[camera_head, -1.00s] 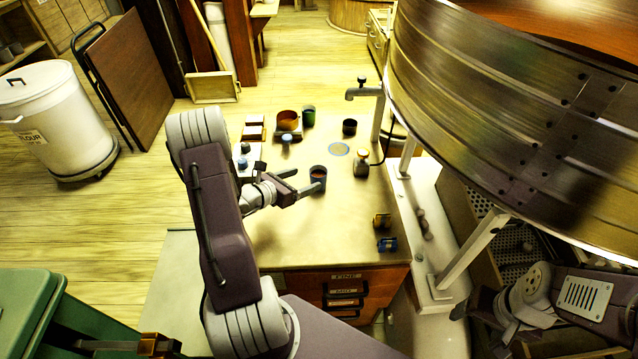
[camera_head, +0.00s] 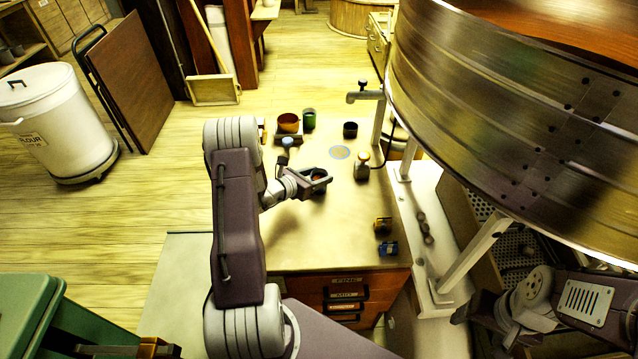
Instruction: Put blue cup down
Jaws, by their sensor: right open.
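The blue cup (camera_head: 317,190) is mostly hidden by my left gripper (camera_head: 322,181). Only its brownish inside and a little dark wall show between and below the fingers, over the middle of the bench. The fingers lie on either side of the cup; whether they press on it I cannot tell. I also cannot tell whether its base touches the bench top. A ring mark (camera_head: 340,152) lies flat on the bench just beyond, with nothing on it. My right gripper (camera_head: 470,309) is open and empty at the lower right, away from the bench top.
An orange pot (camera_head: 288,123), a green cup (camera_head: 309,120) and a black cup (camera_head: 350,129) stand at the back. A brass-coloured item (camera_head: 382,224) and a blue item (camera_head: 388,248) lie front right. The front middle is clear.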

